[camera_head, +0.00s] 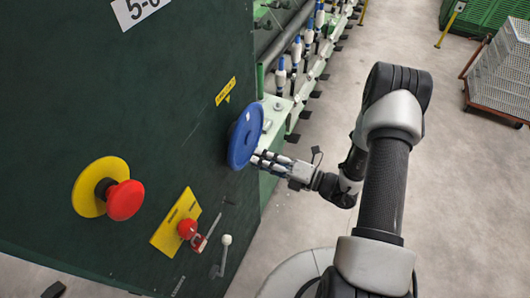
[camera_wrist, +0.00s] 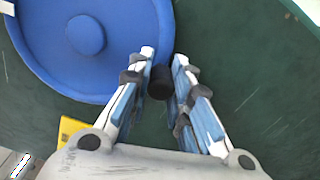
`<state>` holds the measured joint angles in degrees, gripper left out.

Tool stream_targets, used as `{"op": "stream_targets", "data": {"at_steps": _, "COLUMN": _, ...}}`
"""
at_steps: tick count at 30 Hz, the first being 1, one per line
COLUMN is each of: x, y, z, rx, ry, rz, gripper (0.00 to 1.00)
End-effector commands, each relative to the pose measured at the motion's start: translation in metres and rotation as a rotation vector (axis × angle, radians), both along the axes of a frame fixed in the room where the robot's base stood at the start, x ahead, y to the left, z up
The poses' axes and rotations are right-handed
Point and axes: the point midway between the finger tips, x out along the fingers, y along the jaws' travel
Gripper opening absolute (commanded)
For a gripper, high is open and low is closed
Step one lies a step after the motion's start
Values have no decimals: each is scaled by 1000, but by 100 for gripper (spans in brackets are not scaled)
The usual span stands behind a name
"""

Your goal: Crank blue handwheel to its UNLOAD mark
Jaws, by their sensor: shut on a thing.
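The blue handwheel (camera_head: 246,135) sits on the side of the dark green cabinet, near its right edge. In the wrist view the blue handwheel (camera_wrist: 60,62) fills the upper left, with its round hub showing. My gripper (camera_head: 258,160) reaches its lower right rim from the right. In the wrist view my gripper (camera_wrist: 164,57) is shut on the black handle knob (camera_wrist: 160,84), which stands between the two fingers by the wheel's rim. A yellow label with a small triangle (camera_head: 226,91) is above the wheel. Its lettering is too small to read.
A red mushroom button (camera_head: 125,200) on a yellow disc is at the lower left of the cabinet. A yellow plate (camera_head: 175,222) with a red switch and a white-knobbed lever (camera_head: 226,241) are below the wheel. Spindles (camera_head: 296,50) line the machine behind.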

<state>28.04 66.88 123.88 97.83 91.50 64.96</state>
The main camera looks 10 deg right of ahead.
Motion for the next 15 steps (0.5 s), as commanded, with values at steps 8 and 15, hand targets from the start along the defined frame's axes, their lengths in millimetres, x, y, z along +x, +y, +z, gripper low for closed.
{"op": "stream_targets", "data": {"at_steps": 8, "x": -5, "y": 3, "z": -1, "rx": 32, "ry": 48, "rz": 1, "gripper": 0}}
{"op": "stream_targets", "data": {"at_steps": 15, "x": -5, "y": 4, "z": -1, "rx": 34, "ry": 52, "rz": 1, "gripper": 0}}
